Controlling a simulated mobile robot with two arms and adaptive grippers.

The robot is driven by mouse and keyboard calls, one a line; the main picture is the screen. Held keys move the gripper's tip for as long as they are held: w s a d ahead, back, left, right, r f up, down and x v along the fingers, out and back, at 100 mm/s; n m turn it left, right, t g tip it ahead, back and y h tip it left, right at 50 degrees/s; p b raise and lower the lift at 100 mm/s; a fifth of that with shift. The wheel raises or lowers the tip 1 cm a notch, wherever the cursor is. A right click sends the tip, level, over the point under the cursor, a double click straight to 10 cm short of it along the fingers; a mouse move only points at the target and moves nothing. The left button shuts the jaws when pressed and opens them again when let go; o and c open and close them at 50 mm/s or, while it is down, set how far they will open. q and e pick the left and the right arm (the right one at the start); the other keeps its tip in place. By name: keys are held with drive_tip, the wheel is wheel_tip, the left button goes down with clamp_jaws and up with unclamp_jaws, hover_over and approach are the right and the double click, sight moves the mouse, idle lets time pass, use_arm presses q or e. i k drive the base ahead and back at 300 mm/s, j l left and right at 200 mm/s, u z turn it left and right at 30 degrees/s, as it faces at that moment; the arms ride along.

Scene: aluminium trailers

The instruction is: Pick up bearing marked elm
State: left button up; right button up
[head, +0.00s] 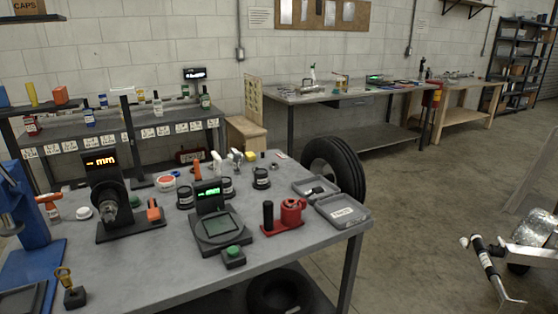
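No bearing with a readable "elm" mark shows in the head view. Several dark round pieces with white labels stand on the near grey workbench (150,262). They include a left one (185,198), a middle one (227,187) partly behind a display unit, and a right one (261,178). Their labels are too small to read, and I cannot tell whether they are bearings or cups. Neither of my grippers is in view.
The near bench holds a blue press (22,215), an orange-lit gauge (102,200), a green-lit display unit (218,225), a red fixture (288,215) and an open grey case (343,209). A tire (338,165) stands behind it.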

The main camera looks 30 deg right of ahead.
sight(291, 203)
drive_tip(key=i+l, duration=0.2)
drive_tip(key=l, duration=0.2)
drive_tip(key=i+l, duration=0.2)
drive_tip(key=l, duration=0.15)
drive_tip(key=i+l, duration=0.15)
drive_tip(key=l, duration=0.25)
drive_tip(key=i+l, duration=0.2)
drive_tip(key=l, duration=0.15)
drive_tip(key=i+l, duration=0.2)
drive_tip(key=l, duration=0.2)
drive_tip(key=i+l, duration=0.2)
drive_tip(key=l, duration=0.2)
drive_tip(key=i+l, duration=0.15)
drive_tip(key=l, duration=0.2)
